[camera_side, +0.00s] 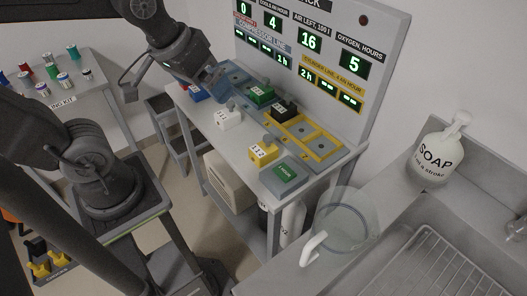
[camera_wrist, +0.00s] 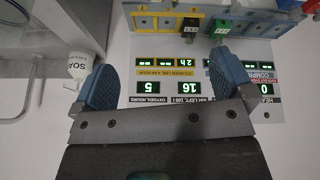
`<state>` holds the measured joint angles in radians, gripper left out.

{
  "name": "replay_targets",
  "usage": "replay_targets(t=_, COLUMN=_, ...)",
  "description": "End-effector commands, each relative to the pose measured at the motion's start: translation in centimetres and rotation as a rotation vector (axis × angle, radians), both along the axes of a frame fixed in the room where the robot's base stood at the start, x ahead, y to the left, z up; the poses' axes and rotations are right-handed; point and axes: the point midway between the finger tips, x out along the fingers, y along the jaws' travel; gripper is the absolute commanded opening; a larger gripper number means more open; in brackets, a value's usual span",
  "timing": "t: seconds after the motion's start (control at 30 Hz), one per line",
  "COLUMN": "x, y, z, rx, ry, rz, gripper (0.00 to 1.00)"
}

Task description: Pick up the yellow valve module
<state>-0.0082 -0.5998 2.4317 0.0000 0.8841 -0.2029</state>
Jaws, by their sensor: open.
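The yellow valve module (camera_side: 263,152) stands on the front part of the bench, in front of the yellow-framed slots, in the side view. I cannot make it out in the wrist view. My gripper (camera_side: 212,86) is above the back left of the bench, well to the left of the yellow module and apart from it. In the wrist view my gripper (camera_wrist: 162,85) has its two blue fingers wide apart, with nothing between them.
A white module (camera_side: 228,119) stands left of the yellow one. Green (camera_side: 260,95) and black (camera_side: 284,108) modules sit in the back row. A blue module (camera_side: 197,94) is near my gripper. The display panel (camera_side: 386,45) rises behind. A green button (camera_side: 285,172) lies front right.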

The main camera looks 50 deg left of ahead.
Motion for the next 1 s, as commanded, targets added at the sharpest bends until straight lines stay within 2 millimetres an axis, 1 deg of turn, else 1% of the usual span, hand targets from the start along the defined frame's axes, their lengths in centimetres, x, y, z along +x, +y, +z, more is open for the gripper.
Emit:
replay_targets(t=0.03, x=1.4, y=0.1, z=-0.6, rx=-0.032, ry=0.038, rz=0.079, gripper=1.0)
replay_targets(t=0.1, x=3.3, y=0.3, z=-1.4, rx=-0.082, ry=0.083, rz=0.212, gripper=1.0)
replay_targets(t=0.17, x=5.0, y=0.5, z=-2.3, rx=-0.121, ry=0.121, rz=0.329, gripper=1.0)
replay_targets(t=0.27, x=7.7, y=0.7, z=-4.2, rx=-0.179, ry=0.179, rz=0.528, gripper=1.0)
replay_targets(t=0.37, x=10.2, y=1.1, z=-6.6, rx=-0.223, ry=0.235, rz=0.731, gripper=1.0)
replay_targets(t=0.4, x=11.1, y=1.2, z=-7.7, rx=-0.238, ry=0.255, rz=0.812, gripper=1.0)
replay_targets(t=0.5, x=13.1, y=1.6, z=-10.5, rx=-0.264, ry=0.298, rz=1.001, gripper=1.0)
replay_targets(t=0.6, x=14.5, y=1.8, z=-13.0, rx=-0.279, ry=0.33, rz=1.156, gripper=1.0)
replay_targets(t=0.7, x=15.3, y=2.0, z=-14.8, rx=-0.287, ry=0.347, rz=1.263, gripper=1.0)
replay_targets(t=0.87, x=15.8, y=2.1, z=-16.4, rx=-0.29, ry=0.357, rz=1.337, gripper=1.0)
replay_targets(t=0.97, x=15.8, y=2.1, z=-17.8, rx=-0.29, ry=0.359, rz=1.342, gripper=1.0)
replay_targets(t=1.0, x=15.7, y=2.1, z=-18.6, rx=-0.289, ry=0.36, rz=1.343, gripper=1.0)
